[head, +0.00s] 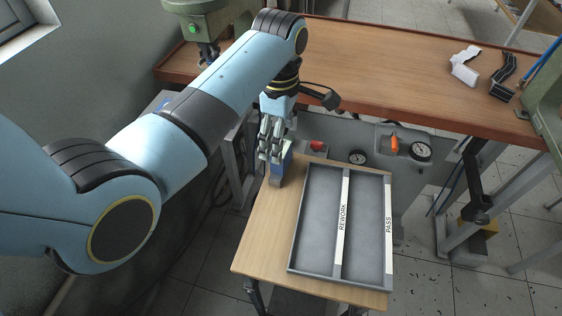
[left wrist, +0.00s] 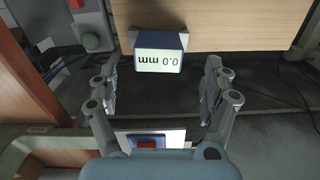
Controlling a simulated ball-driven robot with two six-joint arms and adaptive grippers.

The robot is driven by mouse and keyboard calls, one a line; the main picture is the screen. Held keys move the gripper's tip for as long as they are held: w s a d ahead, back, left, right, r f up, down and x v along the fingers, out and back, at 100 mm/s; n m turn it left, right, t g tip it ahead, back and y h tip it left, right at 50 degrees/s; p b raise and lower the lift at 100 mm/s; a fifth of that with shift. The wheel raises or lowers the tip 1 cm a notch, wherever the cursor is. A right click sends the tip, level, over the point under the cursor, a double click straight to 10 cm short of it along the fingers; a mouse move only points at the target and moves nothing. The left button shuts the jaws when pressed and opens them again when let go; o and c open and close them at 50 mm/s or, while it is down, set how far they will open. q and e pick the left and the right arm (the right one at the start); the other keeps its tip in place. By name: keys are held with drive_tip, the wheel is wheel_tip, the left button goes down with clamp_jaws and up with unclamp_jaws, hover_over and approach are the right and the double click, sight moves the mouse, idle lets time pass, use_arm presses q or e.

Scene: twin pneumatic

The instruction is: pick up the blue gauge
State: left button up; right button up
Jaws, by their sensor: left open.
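The blue gauge (head: 286,160) stands at the far left corner of the small wooden table, partly hidden behind my left gripper (head: 269,153) in the head view. In the left wrist view the gauge (left wrist: 161,60) shows a pale display reading 0.0 mm, upside down. My left gripper (left wrist: 160,85) is open, with one finger on each side of the gauge's line. The gauge sits a little beyond the fingertips in that view, and neither finger visibly touches it. My right gripper is in neither view.
A grey tray (head: 340,274) marked REWORK and PASS lies empty on the small wooden table (head: 262,245). Behind stands a grey panel with dials (head: 420,151) and an orange knob (head: 394,143). A long workbench (head: 400,75) runs across the back.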

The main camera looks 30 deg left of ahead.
use_arm(q)
wheel_tip(320, 180, down, 6)
drive_tip(key=shift+w+d+f+p, duration=0.1)
drive_tip(key=shift+w+p, duration=0.05)
drive_tip(key=shift+p, duration=0.15)
drive_tip(key=c, duration=1.4)
drive_tip(key=shift+c, duration=0.5)
drive_tip(key=shift+r, duration=0.2)
